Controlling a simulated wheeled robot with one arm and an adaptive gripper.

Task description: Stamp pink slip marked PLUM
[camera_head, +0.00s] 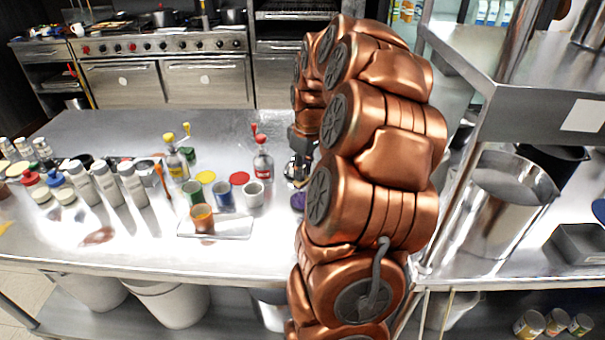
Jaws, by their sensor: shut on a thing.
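My gripper (297,176) is at the far end of my copper arm, low over the steel table, and partly hidden by the arm. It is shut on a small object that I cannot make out. A purple round thing (298,201) lies just below it in the picture, half covered by my arm. A yellow disc (206,177) and a red disc (239,178) lie to the left. I see no pink slip and no PLUM lettering; the arm hides part of the table.
A pale tray (236,229) with an orange cup (203,219) is near the front. Green (193,192), blue (224,196) and white (253,194) cups stand behind it. Two bottles (176,165) (263,163) stand farther back. Several containers (106,184) crowd the left; a steel pot (492,205) stands right.

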